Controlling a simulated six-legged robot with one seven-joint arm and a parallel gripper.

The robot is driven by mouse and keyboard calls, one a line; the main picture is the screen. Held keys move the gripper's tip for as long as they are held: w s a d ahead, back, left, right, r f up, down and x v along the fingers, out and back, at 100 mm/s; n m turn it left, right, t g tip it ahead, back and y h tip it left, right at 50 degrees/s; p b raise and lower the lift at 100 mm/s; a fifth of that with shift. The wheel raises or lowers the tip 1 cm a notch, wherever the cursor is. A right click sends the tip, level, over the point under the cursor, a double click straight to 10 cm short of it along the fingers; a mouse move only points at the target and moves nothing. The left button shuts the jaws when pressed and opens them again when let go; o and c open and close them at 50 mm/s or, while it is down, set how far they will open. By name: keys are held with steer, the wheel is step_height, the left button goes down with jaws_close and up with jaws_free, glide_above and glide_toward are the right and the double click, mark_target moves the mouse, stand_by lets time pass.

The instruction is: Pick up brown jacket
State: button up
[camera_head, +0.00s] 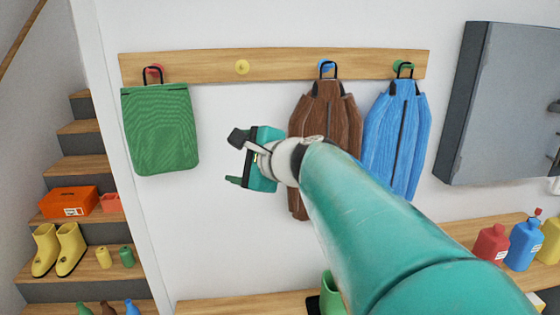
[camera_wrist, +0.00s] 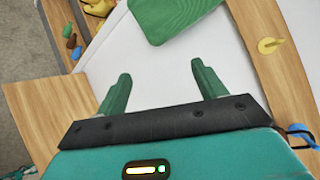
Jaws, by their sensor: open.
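The brown jacket (camera_head: 325,112) hangs by a black loop from a blue peg (camera_head: 326,67) on a wooden rail. My arm and wrist cover part of its lower half. My gripper (camera_head: 235,159) is open and empty, to the left of the jacket and apart from it, with its fingers toward the left.
A green bag (camera_head: 160,130) hangs left and a blue jacket (camera_head: 398,135) hangs right on the rail (camera_head: 200,65). A yellow peg (camera_head: 242,67) is empty. A grey cabinet (camera_head: 510,105) is at right. Bottles (camera_head: 525,243) stand on a bench below. Stairs are at left.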

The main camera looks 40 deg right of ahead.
steer(key=s+d+r+m+t+h, duration=0.1)
steer(key=d+r+m+h, duration=0.3)
steer(key=d+m, duration=0.4)
steer(key=s+d+r+m+t+h, duration=0.1)
steer(key=d+r+m+h, duration=0.3)
steer(key=d, duration=0.5)
steer(key=s+d+r+m+t+h, duration=0.1)
steer(key=s+d+r+m+h, duration=0.15)
steer(key=d+m, duration=0.6)
steer(key=shift+n+h, duration=0.35)
steer(key=shift+x, duration=7.25)
jaws_close()
steer(key=shift+s+r, duration=0.1)
